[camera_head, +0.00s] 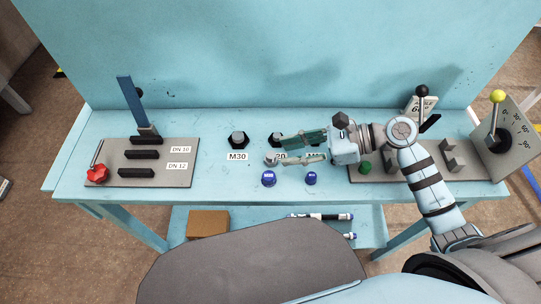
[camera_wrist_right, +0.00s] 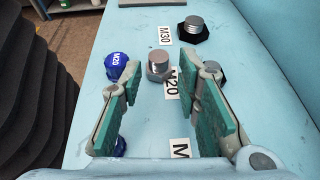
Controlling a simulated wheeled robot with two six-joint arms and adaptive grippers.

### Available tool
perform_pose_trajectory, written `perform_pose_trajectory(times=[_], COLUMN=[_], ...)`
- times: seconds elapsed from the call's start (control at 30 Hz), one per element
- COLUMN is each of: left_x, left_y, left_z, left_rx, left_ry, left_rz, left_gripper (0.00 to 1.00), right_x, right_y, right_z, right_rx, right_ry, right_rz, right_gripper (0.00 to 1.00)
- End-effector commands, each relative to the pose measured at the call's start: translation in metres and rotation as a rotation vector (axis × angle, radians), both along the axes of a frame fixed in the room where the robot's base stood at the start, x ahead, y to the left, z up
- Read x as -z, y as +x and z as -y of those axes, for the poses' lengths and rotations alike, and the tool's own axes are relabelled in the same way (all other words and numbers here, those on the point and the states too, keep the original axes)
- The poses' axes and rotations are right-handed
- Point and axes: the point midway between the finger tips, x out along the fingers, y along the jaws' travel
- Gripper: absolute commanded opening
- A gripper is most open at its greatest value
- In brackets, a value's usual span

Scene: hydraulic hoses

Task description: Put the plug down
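A silver metal plug with a hexagonal collar (camera_wrist_right: 158,65) stands on the blue table beside the M20 label (camera_wrist_right: 172,82). In the head view it shows as a small grey piece (camera_head: 271,161) by the fingertips. My right gripper (camera_head: 285,150) is open, with green-padded fingers low over the table. In the wrist view its fingertips (camera_wrist_right: 160,82) are spread wide to either side of the plug, with gaps visible on both sides. A dark M20 fitting (camera_head: 276,139) is partly hidden by a finger. My left gripper is not in view.
The dark M30 fitting (camera_head: 238,139) stands left of the gripper. Two blue caps (camera_head: 268,178) (camera_head: 311,178) stand near the front edge. A grey panel (camera_head: 110,174) with black bars is at left; a lever panel (camera_head: 493,150) is at right. The table's back wall is close.

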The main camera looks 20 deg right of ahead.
Motion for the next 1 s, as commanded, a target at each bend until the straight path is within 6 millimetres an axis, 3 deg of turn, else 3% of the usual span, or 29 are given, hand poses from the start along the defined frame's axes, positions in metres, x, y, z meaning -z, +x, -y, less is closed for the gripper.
perform_pose_trajectory(times=[0.1,0.23,0.4,0.6,1.0], left_x=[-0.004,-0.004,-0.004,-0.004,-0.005], left_y=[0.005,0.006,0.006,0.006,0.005], left_z=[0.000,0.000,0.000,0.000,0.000], left_rx=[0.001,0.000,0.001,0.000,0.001], left_ry=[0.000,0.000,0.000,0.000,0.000], left_rz=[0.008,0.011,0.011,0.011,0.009], left_gripper=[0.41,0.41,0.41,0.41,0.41], right_x=[0.007,0.014,0.015,0.015,0.007], right_y=[0.006,0.011,0.011,0.011,0.011], right_z=[-0.023,-0.036,-0.036,-0.035,-0.035], right_rx=[-0.001,-0.002,-0.002,-0.001,-0.003], right_ry=[0.007,0.004,0.001,0.001,0.002], right_rz=[0.000,-0.001,0.000,-0.001,0.002], right_gripper=[0.30,0.30,0.30,0.00,0.00])
